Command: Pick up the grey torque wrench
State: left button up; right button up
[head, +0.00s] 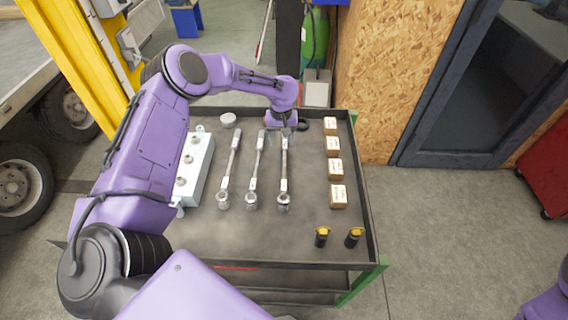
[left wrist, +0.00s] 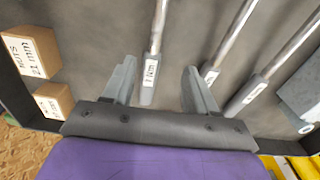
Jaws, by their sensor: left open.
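Three silver-grey torque wrenches lie side by side on the dark cart top: the left one (head: 231,165), the middle one (head: 256,168) and the right one (head: 284,172). Their round heads point toward me, and their handle ends carry white labels. My left gripper (head: 285,127) is over the handle end of the right wrench and hides part of it. In the left wrist view my left gripper (left wrist: 158,68) is open, with one finger on each side of that wrench's labelled handle (left wrist: 150,72). Neither finger visibly touches it. My right gripper is out of view.
On the cart (head: 300,239), several small labelled boxes (head: 334,169) stand right of the wrenches. A grey block with knobs (head: 196,168) and a white round piece (head: 228,120) are left. Two black-and-yellow items (head: 354,237) stand near the front right corner. The front middle is bare.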

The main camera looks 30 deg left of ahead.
aim_at(285, 148)
pick_arm(q)
jog(key=f, duration=0.1)
jog(key=w+f, duration=0.1)
jog(key=f, duration=0.1)
jog(key=f+p, duration=0.1)
jog(key=shift+w+d+f, duration=0.15)
jog(key=shift+d+f, duration=0.15)
jog(key=shift+d, duration=0.05)
jog(key=shift+f, duration=0.15)
jog(key=shift+s, duration=0.25)
jog(key=shift+c, duration=0.3)
grip_shut()
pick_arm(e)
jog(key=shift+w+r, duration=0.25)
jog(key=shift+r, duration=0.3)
pick_arm(q)
jog(key=shift+w+r, duration=0.1)
jog(key=shift+r, duration=0.1)
